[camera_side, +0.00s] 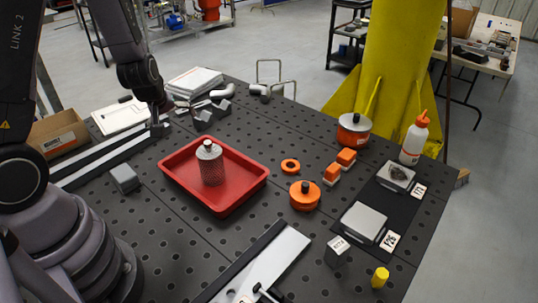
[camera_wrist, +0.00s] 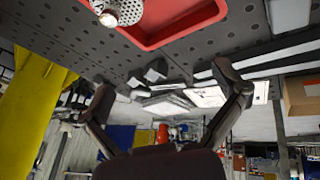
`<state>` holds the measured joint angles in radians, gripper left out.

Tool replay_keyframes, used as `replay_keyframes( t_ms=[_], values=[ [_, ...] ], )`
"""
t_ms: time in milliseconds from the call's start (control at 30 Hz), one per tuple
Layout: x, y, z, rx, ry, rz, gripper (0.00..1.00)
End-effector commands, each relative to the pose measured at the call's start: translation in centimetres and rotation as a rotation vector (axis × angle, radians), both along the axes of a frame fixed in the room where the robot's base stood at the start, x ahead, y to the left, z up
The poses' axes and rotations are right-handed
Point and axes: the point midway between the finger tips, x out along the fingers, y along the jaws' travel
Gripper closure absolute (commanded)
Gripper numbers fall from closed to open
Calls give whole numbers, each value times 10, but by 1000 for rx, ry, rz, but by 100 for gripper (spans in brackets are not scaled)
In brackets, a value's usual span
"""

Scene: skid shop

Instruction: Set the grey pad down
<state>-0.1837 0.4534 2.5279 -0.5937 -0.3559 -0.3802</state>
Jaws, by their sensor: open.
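A small rough grey pad (camera_side: 398,173) lies on the upper of two flat light-grey plates on a black mat (camera_side: 385,208) at the right of the table in the side view. The lower plate (camera_side: 363,222) is bare. My gripper (camera_wrist: 165,80) is open, with nothing between its fingers in the wrist view. It is at the far left of the table, well apart from the pad. The side view shows it small and partly unclear. The pad is not in the wrist view.
A red tray (camera_side: 239,191) holding a perforated metal cylinder (camera_side: 210,163) stands mid-table. Orange tins (camera_side: 304,195), orange blocks (camera_side: 339,166), a white bottle (camera_side: 414,139) and a yellow cylinder (camera_side: 380,277) stand toward the right. A yellow column (camera_side: 398,65) rises behind.

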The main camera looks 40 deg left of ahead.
Motion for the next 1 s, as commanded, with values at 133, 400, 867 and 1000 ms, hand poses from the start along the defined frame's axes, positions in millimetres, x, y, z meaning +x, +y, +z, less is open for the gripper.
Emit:
replay_keyframes(
  t_ms=[133, 400, 867, 1000],
  values=[
    [-34, 46, -69, 123, 72, 248, 4],
    [-106, 96, -126, 381, 152, 471, 4],
    [-122, 131, -157, 443, 166, 502, 4],
    [-121, 148, -172, 443, 164, 503, 4]
  ],
)
